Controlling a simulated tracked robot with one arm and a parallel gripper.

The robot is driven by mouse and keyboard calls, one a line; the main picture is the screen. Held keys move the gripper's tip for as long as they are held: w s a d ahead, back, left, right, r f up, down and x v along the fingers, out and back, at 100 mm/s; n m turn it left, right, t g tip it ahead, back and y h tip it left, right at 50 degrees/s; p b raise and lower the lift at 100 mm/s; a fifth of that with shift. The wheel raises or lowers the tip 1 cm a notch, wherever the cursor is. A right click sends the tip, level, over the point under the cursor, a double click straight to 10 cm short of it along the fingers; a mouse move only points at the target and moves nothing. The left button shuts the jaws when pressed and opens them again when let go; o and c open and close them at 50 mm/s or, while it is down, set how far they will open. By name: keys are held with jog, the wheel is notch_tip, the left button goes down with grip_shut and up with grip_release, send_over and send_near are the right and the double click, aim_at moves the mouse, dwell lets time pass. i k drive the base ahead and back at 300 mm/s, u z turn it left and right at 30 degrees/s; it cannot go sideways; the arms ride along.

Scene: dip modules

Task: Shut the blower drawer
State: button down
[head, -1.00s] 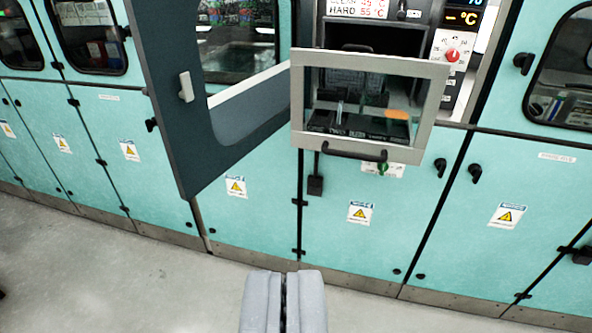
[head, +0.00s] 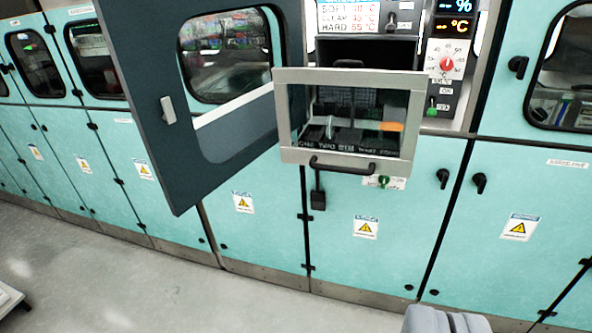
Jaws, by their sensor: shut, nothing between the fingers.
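The blower drawer (head: 436,120) has a grey-framed clear front with a black bar handle (head: 343,168) along its lower edge. It stands pulled out from its bay in the teal cabinet. Dark slots with white lettering and an orange piece (head: 390,126) show through its window. My gripper (head: 449,318) is at the bottom edge of the picture, right of centre, shut and empty. It is well below and to the right of the drawer and touches nothing. Most of it is cut off by the frame.
A dark grey cabinet door (head: 150,110) stands swung open just left of the drawer. A control panel with a red knob (head: 447,64) is at the upper right. Teal cabinet doors with black latches line the wall. The grey floor (head: 110,270) in front is clear, except a pale object at the lower left.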

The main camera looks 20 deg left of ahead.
aim_at(385, 118)
jog(key=z, duration=0.05)
jog(key=i, duration=1)
jog(key=u, duration=0.05)
